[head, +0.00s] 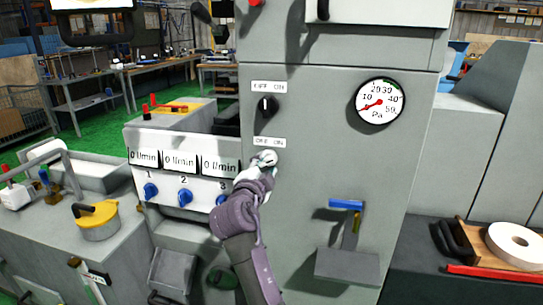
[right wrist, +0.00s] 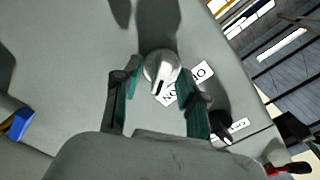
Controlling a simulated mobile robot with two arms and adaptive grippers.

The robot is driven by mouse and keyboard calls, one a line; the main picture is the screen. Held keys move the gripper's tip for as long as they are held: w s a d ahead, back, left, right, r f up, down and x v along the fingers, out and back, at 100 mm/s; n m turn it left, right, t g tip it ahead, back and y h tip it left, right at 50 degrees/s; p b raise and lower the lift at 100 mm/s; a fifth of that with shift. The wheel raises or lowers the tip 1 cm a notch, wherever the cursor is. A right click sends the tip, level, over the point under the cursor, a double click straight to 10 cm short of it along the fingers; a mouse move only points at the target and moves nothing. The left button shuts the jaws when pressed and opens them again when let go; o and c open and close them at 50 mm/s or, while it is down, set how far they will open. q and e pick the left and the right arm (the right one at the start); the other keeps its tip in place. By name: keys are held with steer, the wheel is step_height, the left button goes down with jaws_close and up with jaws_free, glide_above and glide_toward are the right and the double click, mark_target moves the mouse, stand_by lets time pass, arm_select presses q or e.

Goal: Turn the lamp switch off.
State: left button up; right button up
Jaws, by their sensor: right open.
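A pale switch knob (head: 266,156) sits on the grey cabinet front under a white OFF/ON label (head: 268,142). A black switch knob (head: 265,105) sits above it, under its own label (head: 269,87). Neither label names the lamp legibly. My right gripper (head: 264,168) is at the pale knob and partly hides it. In the right wrist view its open fingers (right wrist: 160,72) are on either side of the pale knob (right wrist: 162,66), with no clear contact. A dark mark on the knob lies on the side near ON. My left gripper is not in view.
A pressure gauge (head: 380,102) is on the cabinet to the right. A blue-handled lever (head: 346,205) is lower down. A flow panel with blue valve knobs (head: 185,198) stands close left of my right arm. A grinding wheel (head: 517,243) lies far right.

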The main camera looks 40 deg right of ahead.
steer(key=shift+w+d, duration=0.15)
steer(key=shift+a+r, duration=0.15)
steer(key=shift+a, duration=0.05)
steer(key=shift+c, duration=0.2)
jaws_close()
